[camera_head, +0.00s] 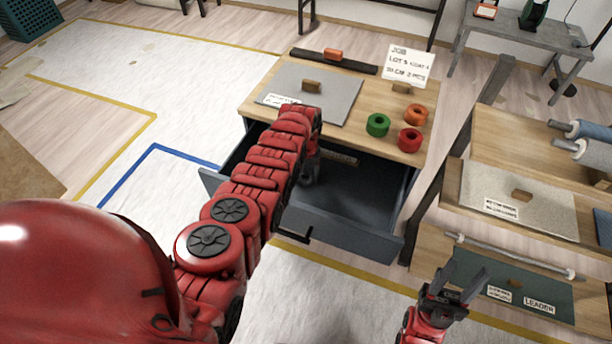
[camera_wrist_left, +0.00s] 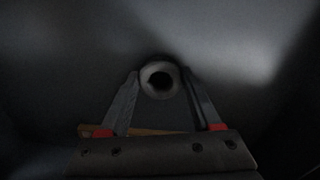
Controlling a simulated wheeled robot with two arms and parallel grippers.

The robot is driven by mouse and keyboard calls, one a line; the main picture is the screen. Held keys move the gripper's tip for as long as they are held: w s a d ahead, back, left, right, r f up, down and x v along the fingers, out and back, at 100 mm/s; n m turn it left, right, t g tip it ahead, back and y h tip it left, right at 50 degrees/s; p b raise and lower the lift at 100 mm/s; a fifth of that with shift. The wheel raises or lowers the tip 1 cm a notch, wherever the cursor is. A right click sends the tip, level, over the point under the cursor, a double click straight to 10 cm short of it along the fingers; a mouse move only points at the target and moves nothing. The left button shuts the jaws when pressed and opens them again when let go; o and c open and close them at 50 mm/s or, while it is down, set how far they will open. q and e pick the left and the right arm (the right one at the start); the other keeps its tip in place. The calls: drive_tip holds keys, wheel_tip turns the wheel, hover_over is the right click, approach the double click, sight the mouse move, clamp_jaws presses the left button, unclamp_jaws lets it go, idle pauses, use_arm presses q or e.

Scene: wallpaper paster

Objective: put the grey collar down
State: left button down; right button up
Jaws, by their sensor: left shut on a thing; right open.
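The grey collar (camera_wrist_left: 160,93) is a small ring with a dark hole, seen in the left wrist view between the fingertips of my left gripper (camera_wrist_left: 160,80). My left gripper is shut on it, reaching down inside the open dark grey drawer (camera_head: 350,222). In the head view my left arm hides the collar. The drawer floor lies dark behind the collar; I cannot tell whether the collar touches it. My right gripper (camera_head: 466,270) is open and empty, in front of the shelf rack at the lower right.
The worktop above the drawer holds a green ring (camera_head: 378,125), a red ring (camera_head: 410,139), an orange ring (camera_head: 416,115), a grey sheet (camera_head: 335,88) and a job card (camera_head: 408,65). A wooden rack (camera_head: 460,222) with sheets and rollers stands at right. The drawer's right part looks empty.

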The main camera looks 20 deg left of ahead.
use_arm(q)
drive_tip(key=shift+f, duration=0.2)
drive_tip(key=shift+c, duration=0.4)
unclamp_jaws()
drive_tip(key=shift+r, duration=0.1)
drive_tip(key=shift+r+p, duration=0.3)
drive_tip(key=shift+r, duration=0.15)
wheel_tip(320, 180, up, 3)
drive_tip(key=shift+p, duration=0.6)
wheel_tip(320, 180, up, 8)
drive_tip(key=shift+r+b, duration=0.15)
drive_tip(key=shift+b, duration=0.25)
